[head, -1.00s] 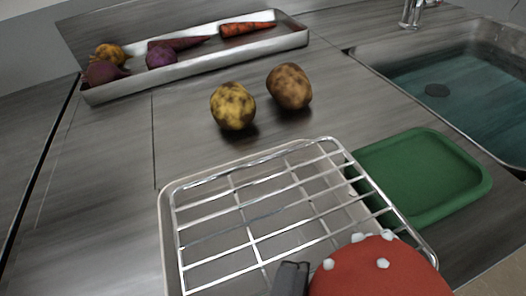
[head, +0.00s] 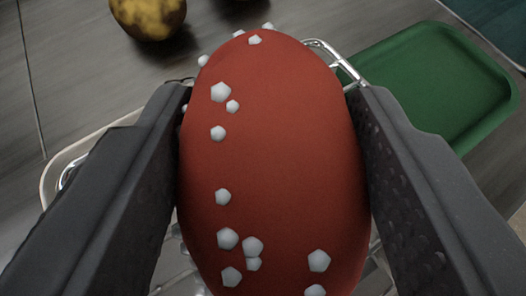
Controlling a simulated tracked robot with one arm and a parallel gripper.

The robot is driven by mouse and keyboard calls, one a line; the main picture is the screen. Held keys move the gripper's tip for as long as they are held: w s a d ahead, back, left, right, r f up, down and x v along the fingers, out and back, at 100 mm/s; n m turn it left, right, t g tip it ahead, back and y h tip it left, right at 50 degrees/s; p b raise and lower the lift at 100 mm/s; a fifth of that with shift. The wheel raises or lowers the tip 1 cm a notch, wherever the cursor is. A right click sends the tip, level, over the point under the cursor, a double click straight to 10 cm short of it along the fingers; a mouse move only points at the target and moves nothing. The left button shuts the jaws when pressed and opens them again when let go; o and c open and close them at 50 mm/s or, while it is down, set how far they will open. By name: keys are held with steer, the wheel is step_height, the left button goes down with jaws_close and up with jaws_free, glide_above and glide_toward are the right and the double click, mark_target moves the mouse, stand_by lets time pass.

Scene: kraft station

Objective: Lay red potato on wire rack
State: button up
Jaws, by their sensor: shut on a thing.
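The red potato (head: 285,150), a large red oval with small white bumps, fills the middle of the head view. My gripper (head: 275,150) is shut on it, one dark finger on each side. The wire rack (head: 338,62) is mostly hidden behind the potato and fingers. A bit of its wire shows at the upper right of the potato, and its pale tray rim (head: 62,165) shows at the left. The potato is over the rack; I cannot tell whether it touches the wires.
A green tray (head: 440,85) lies to the right of the rack. A yellow spotted potato (head: 148,15) sits on the grey counter at the upper left. The sink (head: 495,25) is at the upper right corner. Bare counter (head: 85,85) shows at the left.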

steer(key=shift+f, duration=0.3)
steer(key=shift+f, duration=0.1)
steer(key=o, duration=1.1)
steer(key=v, duration=1.2)
